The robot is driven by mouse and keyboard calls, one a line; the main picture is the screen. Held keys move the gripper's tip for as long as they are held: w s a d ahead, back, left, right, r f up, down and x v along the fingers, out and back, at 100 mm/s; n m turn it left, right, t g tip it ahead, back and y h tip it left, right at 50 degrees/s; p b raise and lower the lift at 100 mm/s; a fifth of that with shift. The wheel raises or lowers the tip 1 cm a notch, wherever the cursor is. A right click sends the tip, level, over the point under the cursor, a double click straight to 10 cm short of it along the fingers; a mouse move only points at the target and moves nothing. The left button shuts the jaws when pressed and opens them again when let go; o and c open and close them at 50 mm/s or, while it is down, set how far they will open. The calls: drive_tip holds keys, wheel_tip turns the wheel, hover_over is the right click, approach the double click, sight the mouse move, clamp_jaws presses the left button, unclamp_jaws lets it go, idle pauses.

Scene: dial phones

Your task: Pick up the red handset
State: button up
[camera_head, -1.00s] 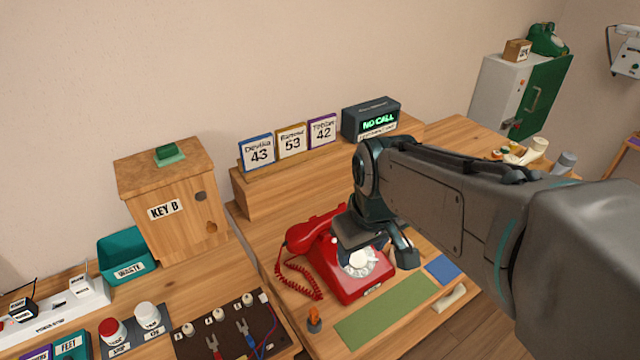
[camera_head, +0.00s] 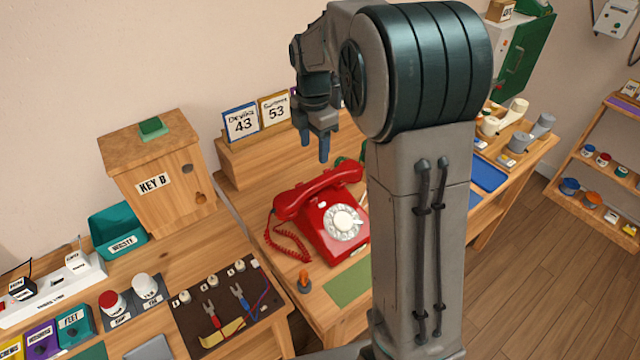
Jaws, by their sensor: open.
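The red handset (camera_head: 318,190) lies across the cradle on top of the red dial phone (camera_head: 330,236), which stands on the wooden desk. A coiled red cord hangs at the phone's left. My gripper (camera_head: 316,148) is open and empty, fingers pointing down. In the picture it is above the handset, apart from it; its exact height and depth are hard to tell. My arm covers the area right of the phone.
Name cards (camera_head: 241,121) stand on a wooden ledge (camera_head: 238,160) behind the phone. A wooden KEY B box (camera_head: 165,190) is at the left. A small orange peg (camera_head: 304,282) stands in front of the phone, beside a green mat (camera_head: 350,284).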

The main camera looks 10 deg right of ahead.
sight(320, 179)
wheel_tip(320, 179, down, 8)
drive_tip(key=f, duration=0.1)
drive_tip(key=d+f+p, duration=0.1)
drive_tip(key=f, duration=0.2)
drive_tip(key=shift+w+d+f, duration=0.2)
drive_tip(key=shift+d+f, duration=0.1)
drive_tip(key=shift+f, duration=0.4)
drive_tip(key=shift+c, duration=0.3)
